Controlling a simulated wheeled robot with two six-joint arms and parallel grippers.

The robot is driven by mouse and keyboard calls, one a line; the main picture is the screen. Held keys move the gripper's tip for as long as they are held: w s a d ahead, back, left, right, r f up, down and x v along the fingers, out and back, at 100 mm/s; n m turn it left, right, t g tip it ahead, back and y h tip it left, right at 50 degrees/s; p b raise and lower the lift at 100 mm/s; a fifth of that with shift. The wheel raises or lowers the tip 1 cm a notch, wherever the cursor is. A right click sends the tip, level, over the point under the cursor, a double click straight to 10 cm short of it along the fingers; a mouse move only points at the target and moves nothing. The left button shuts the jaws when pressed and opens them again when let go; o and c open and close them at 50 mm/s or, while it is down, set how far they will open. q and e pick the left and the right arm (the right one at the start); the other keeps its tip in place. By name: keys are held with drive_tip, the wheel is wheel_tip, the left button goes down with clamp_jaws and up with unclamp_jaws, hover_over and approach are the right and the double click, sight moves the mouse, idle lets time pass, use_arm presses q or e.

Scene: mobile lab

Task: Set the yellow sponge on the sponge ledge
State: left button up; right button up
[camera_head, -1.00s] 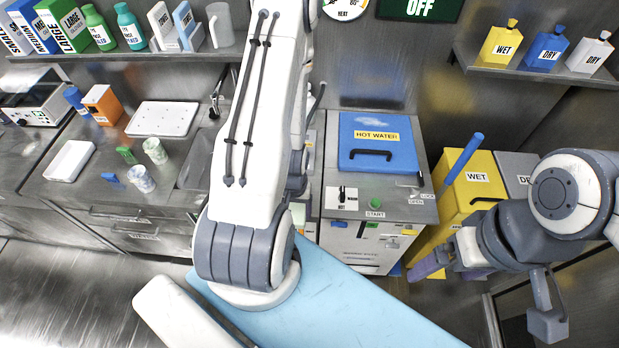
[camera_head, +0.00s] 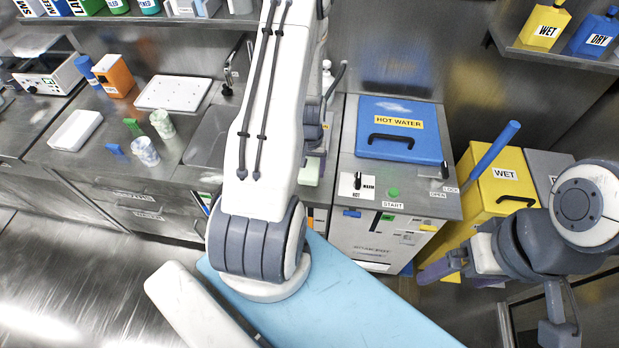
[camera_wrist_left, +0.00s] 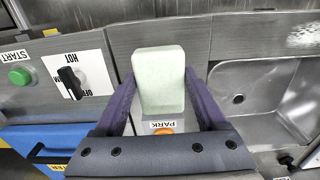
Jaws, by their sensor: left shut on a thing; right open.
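My left gripper (camera_wrist_left: 162,100) is shut on a pale greenish-white block (camera_wrist_left: 160,78), which looks like a sponge but shows little yellow. The block stands upright between the two purple fingers. In the head view a pale green patch of it (camera_head: 308,172) shows beside my left arm, which hides most of that gripper. In the wrist view the block is over the narrow counter strip between the control panel and the sink. My right gripper (camera_head: 440,270) is open and empty at the right, in front of the yellow bin. I cannot make out a sponge ledge for certain.
A sink (camera_wrist_left: 260,95) lies right of the block in the wrist view. A PARK label (camera_wrist_left: 162,125) is just below the block. The blue hot water lid (camera_head: 400,135) and yellow WET bin (camera_head: 495,180) stand to the right. Cups (camera_head: 161,124) and a white tray (camera_head: 173,93) occupy the left counter.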

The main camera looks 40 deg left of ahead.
sight(309, 170)
use_arm(q)
wheel_tip(309, 170, down, 4)
drive_tip(key=b, duration=0.2)
drive_tip(key=shift+b, duration=0.3)
drive_tip(key=shift+r, duration=0.2)
drive_tip(key=shift+f, duration=0.15)
drive_tip(key=o, duration=1.1)
drive_tip(key=shift+o, duration=0.2)
drive_tip(key=shift+r, duration=0.35)
wheel_tip(309, 170, up, 12)
drive_tip(key=shift+f+b, duration=0.15)
drive_tip(key=shift+b, duration=0.45)
